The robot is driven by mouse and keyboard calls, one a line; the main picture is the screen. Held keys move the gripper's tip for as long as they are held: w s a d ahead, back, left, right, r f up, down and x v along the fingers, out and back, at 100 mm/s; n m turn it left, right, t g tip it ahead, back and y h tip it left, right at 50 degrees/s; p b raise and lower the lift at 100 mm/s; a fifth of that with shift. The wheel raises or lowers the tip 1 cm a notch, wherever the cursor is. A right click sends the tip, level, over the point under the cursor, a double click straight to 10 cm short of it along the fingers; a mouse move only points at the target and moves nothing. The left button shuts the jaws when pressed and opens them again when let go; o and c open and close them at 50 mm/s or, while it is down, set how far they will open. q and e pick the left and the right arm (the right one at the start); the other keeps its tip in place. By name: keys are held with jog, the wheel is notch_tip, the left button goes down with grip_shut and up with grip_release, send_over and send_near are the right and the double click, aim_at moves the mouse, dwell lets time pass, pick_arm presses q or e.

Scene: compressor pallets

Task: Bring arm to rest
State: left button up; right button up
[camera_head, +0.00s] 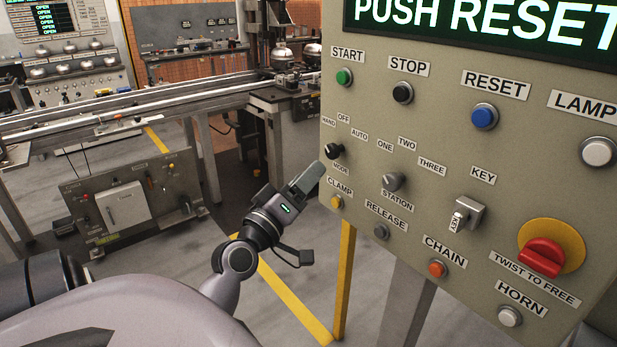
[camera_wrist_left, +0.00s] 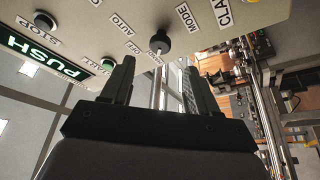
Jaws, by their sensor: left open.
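My left arm comes in from the lower left in the head view. My left gripper (camera_head: 308,180) is at the left edge of the beige control panel (camera_head: 440,150), close to the black mode knob (camera_head: 334,151). In the left wrist view the gripper (camera_wrist_left: 157,78) has its two fingers apart with nothing between them. The mode knob (camera_wrist_left: 160,43) shows just beyond the fingertips, and I cannot tell whether they touch the panel. My right gripper is not in view.
The panel carries a green start button (camera_head: 344,77), a blue reset button (camera_head: 484,117) and a red twist switch (camera_head: 541,257). A yellow post (camera_head: 344,280) stands below it. A conveyor rail (camera_head: 130,112) and a grey control box (camera_head: 130,205) stand behind. Floor lies open between.

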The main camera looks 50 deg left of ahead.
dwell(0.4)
pick_arm(q)
jog(key=s+d+f+m+g+h, duration=0.25)
jog(key=d+f, duration=0.25)
jog(key=f, duration=0.3)
jog(key=s+d+f+m+g+h, duration=0.15)
jog(key=d+f+m, duration=0.3)
jog(key=f, duration=0.45)
jog(key=s+d+f+m+g+h, duration=0.1)
jog(key=s+d+f+m+g, duration=0.15)
jog(key=d+f, duration=0.45)
jog(key=s+d+f+m+g+h, duration=0.1)
jog(key=s+d+f+m+g, duration=0.3)
jog(key=s+f, duration=0.3)
jog(key=shift+s+d+f+m+p, duration=0.35)
jog(key=shift+d+f+p, duration=0.1)
jog(key=shift+d+f, duration=0.25)
